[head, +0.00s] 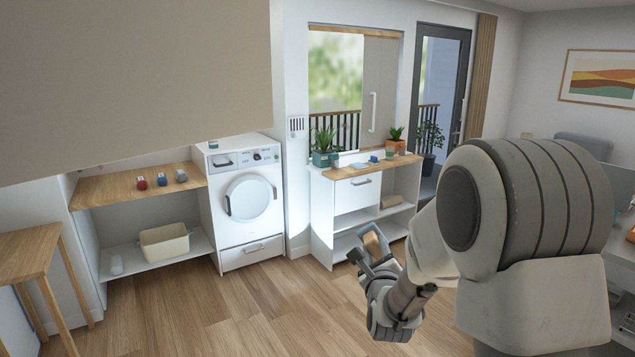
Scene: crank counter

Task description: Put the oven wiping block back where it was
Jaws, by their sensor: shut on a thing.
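My gripper (366,256) is in the lower middle of the head view, at the end of my arm. It is shut on a small tan block with a dark edge (375,243), which I take to be the oven wiping block. The block is tilted and held in the air, in front of the white cabinet with the wooden top (340,172). No oven can be made out, and the block's former place cannot be told from this view.
A white washing machine (247,200) stands left of the cabinet. A wooden-topped shelf (110,188) with three small objects is further left, with a cream bin (164,243) below. Potted plants and small items stand on the cabinet. The wooden floor (230,312) is clear.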

